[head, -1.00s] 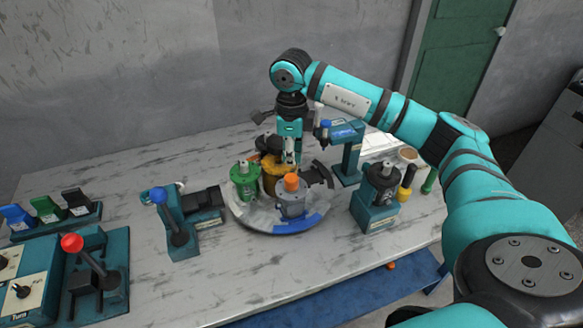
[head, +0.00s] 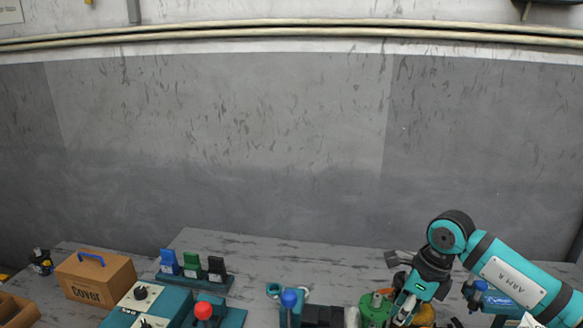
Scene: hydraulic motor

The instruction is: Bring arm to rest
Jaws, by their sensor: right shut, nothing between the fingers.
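My right arm (head: 507,273) is teal with black joints and a plate that reads "ARM R". It comes in from the lower right of the head view. Its gripper (head: 403,311) points down over the workbench beside a green motor part (head: 374,309). The gripper is shut with nothing held. A yellow-orange part (head: 425,315) shows just right of the fingers, cut off by the bottom edge. My left gripper is out of view.
The bench (head: 255,249) holds a red-knobbed lever (head: 203,310), a blue-knobbed lever (head: 289,298), a rack of blue, green and black pieces (head: 192,276) and a teal control box (head: 140,296). A wooden "Cover" box (head: 95,278) is at left. Grey wall fills the upper view.

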